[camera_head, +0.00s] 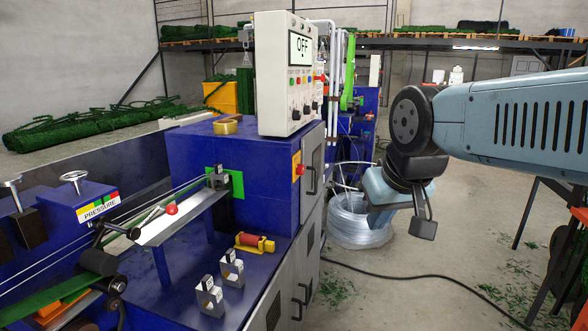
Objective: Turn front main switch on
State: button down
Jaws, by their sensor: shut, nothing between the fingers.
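A white control box (276,75) stands on the blue machine, and its display (300,47) reads OFF. Coloured labels and small knobs sit below the display. A red rotary switch on an orange-yellow plate (297,166) is on the machine's right-hand face, below the box; it looks like the main switch. Its exact angle is too small to tell. My gripper (424,227) is shut and empty, hanging in the air to the right of the machine. It is apart from the switch and the box, and its fingertips are only partly clear.
A coil of silver wire (358,220) stands on the floor behind my gripper. A black cable (440,276) crosses the floor. The machine's grey cabinet doors (308,237) have protruding handles. Orange-topped tables (578,215) stand at the right edge. Open floor lies between.

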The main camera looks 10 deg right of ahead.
aim_at(300, 168)
jog(key=k, duration=1.25)
jog(key=z, duration=0.4)
jog(key=i, duration=2.05)
jog(key=u, duration=0.6)
